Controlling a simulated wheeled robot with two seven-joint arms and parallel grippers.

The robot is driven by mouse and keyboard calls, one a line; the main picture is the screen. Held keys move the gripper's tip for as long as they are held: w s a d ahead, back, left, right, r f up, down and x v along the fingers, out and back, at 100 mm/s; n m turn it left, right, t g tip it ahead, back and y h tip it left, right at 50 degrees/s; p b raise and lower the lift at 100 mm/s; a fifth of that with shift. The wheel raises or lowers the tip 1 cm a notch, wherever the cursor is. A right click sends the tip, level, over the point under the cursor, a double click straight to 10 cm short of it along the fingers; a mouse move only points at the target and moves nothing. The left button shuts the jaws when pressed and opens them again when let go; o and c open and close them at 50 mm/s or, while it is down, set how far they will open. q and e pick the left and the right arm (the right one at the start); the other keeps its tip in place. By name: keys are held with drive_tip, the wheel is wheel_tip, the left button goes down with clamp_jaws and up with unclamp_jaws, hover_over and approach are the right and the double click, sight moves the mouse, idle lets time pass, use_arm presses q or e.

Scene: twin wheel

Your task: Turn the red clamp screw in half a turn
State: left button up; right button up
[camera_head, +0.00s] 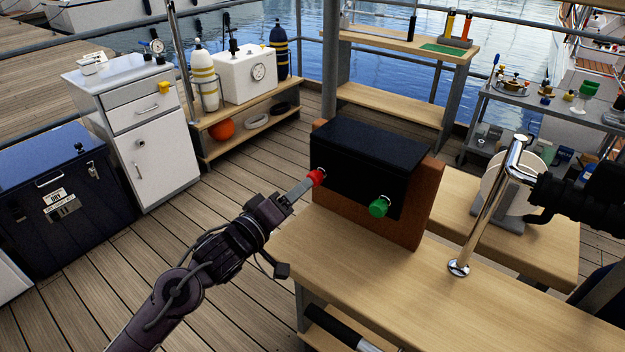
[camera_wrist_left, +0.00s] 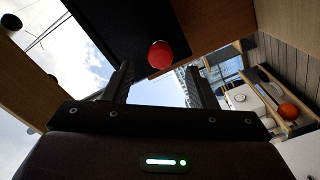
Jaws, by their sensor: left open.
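The red clamp screw (camera_head: 317,177) sticks out of the left part of a black block's front face. It also shows in the left wrist view as a round red knob (camera_wrist_left: 160,54), in line with the gap between my two fingers. My left gripper (camera_head: 303,188) is open, with its fingertips close to the screw; I cannot tell if they touch it. In the left wrist view the fingers (camera_wrist_left: 158,82) stand apart with nothing gripped. A green knob (camera_head: 379,207) sits at the right of the same face. My right arm is dark at the right edge, its jaws unclear.
The black block (camera_head: 365,150) stands against a brown board (camera_head: 425,210) on a wooden bench (camera_head: 390,285). A chrome post (camera_head: 485,210) rises from the bench at the right. A white cabinet (camera_head: 155,150) stands at the left. The bench front is clear.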

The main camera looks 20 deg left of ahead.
sight(316, 177)
use_arm(q)
drive_tip(key=shift+x, duration=3.15)
drive_tip(key=shift+f, duration=0.1)
drive_tip(key=c, duration=1)
drive_tip(key=shift+o, duration=0.2)
drive_tip(key=shift+m+p, duration=0.4)
drive_tip(key=shift+p, duration=0.05)
